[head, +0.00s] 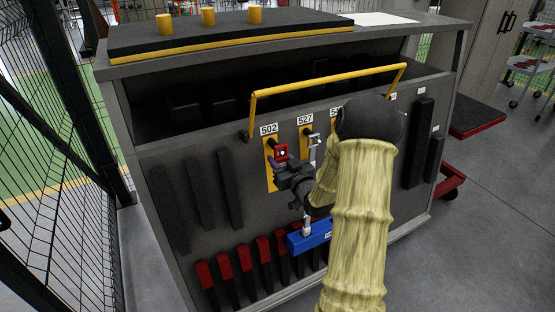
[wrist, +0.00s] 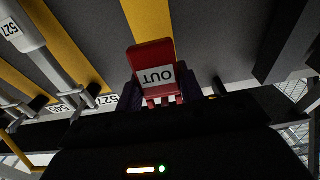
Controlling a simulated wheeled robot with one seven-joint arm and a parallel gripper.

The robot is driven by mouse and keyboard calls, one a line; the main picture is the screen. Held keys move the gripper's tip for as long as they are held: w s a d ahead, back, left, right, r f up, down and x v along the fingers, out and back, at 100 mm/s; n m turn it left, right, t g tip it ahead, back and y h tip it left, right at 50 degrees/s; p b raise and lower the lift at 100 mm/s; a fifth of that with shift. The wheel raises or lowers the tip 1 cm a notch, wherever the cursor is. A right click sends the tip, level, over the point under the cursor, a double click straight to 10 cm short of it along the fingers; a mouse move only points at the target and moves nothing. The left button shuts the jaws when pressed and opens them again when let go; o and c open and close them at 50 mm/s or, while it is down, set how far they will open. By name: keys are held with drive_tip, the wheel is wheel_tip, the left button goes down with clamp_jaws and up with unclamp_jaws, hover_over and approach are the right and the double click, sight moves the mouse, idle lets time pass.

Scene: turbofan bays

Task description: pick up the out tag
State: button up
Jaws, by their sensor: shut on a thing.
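The out tag (wrist: 152,68) is red with a white label reading OUT, upside down in the wrist view. In the head view, the tag (head: 281,152) shows as a small red piece in front of the yellow strip (head: 270,180) under label 502. My gripper (head: 283,163) is shut on the tag's end, and its dark fingers (wrist: 160,92) sit on both sides of it in the wrist view. I cannot tell whether the tag still touches the strip or a peg. My wrist and arm hide part of the panel behind.
A silver tool (head: 313,160) hangs under label 527, right beside my gripper. A blue block (head: 309,237) is below. A yellow rail (head: 330,79) crosses above the panel. Several red-topped black holders (head: 244,258) line the bottom. A mesh fence (head: 62,200) stands at left.

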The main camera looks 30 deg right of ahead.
drive_tip(key=s+p, duration=0.5)
drive_tip(key=s, duration=0.8)
drive_tip(key=shift+s+d+r, duration=0.25)
drive_tip(key=shift+d+r, duration=0.1)
drive_tip(key=shift+r, duration=0.05)
drive_tip(key=shift+s+p, duration=0.1)
drive_tip(key=shift+p, duration=0.8)
drive_tip(key=s+p, duration=0.1)
drive_tip(key=p, duration=0.2)
drive_tip(key=s+p, duration=0.1)
drive_tip(key=p, duration=0.3)
drive_tip(key=shift+f, duration=0.3)
drive_tip(key=shift+f, duration=0.1)
drive_tip(key=shift+r+p, duration=0.3)
drive_tip(key=shift+r, duration=0.45)
